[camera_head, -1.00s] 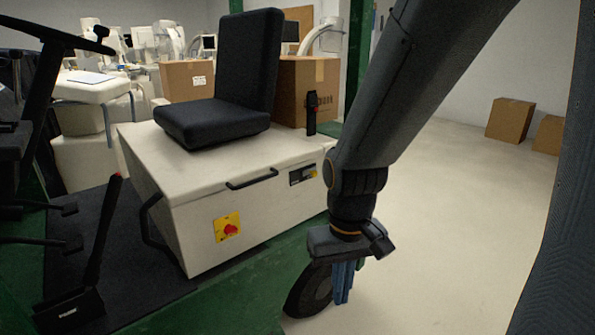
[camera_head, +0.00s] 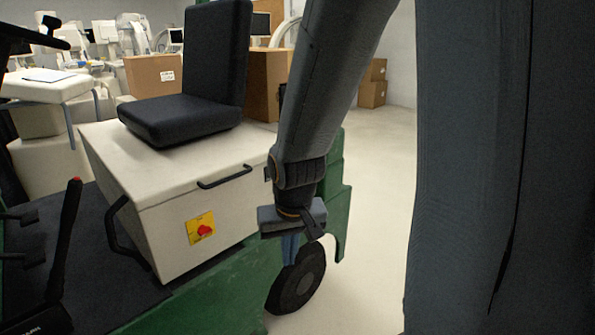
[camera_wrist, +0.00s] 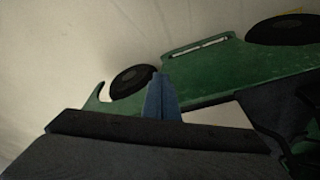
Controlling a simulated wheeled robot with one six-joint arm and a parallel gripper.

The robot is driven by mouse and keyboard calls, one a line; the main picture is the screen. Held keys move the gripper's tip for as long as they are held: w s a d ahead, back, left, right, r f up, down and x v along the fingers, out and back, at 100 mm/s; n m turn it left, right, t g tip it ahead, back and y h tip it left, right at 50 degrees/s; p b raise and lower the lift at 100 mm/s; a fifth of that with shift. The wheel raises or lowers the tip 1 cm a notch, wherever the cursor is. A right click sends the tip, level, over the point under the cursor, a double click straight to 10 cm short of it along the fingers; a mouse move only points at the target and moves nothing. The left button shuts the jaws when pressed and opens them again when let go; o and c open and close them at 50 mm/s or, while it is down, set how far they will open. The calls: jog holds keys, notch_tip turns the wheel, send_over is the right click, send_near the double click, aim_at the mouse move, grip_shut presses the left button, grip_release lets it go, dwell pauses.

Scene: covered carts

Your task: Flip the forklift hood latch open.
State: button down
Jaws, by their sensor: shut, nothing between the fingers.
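The forklift hood (camera_head: 150,222) is a cream box with a black seat on top, and it looks closed. A black bar handle (camera_head: 224,177) is on its front upper edge. Only a dark sliver of the latch plate (camera_head: 267,173) shows in the head view, at the hood's right; my arm hides the rest. My gripper (camera_head: 290,248) hangs pointing down, in front of the hood's right end and below the latch, over the wheel in the picture. Its blue fingers are together and empty. They also show in the wrist view (camera_wrist: 163,98) against green bodywork, with no latch visible there.
A red switch on a yellow plate (camera_head: 201,229) is on the hood front. A black wheel (camera_head: 297,281) and green chassis (camera_head: 225,272) lie near my gripper. A red-tipped lever (camera_head: 66,235) stands at left. Pale floor (camera_head: 375,150) is clear at right.

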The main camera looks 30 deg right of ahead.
jog(key=w+d+f+m+t+b, duration=0.1)
jog(key=w+d+m+t, duration=0.2)
jog(key=w, duration=0.4)
jog(key=w+d+f+m+t+h+b, duration=0.1)
jog(key=w+d+t, duration=0.1)
jog(key=w+d, duration=0.45)
jog(key=w+d+f+m+t+b, duration=0.1)
jog(key=w+d+m+t, duration=0.15)
jog(key=w, duration=0.55)
jog(key=w+d+r+m+t+b, duration=0.1)
jog(key=w+d+r+m+t, duration=0.1)
jog(key=d+m+t, duration=0.1)
jog(key=w+d+r+m+t+h+b, duration=0.1)
jog(key=w+d+r+m+t, duration=0.1)
jog(key=d+t, duration=0.4)
jog(key=shift+w+d+m, duration=0.45)
jog(key=shift+w+d, duration=0.15)
jog(key=shift+d, duration=0.05)
jog(key=shift+t, duration=0.25)
jog(key=w+a+p, duration=0.1)
jog(key=w+a, duration=0.1)
jog(key=w, duration=0.7)
jog(key=shift+a, duration=0.15)
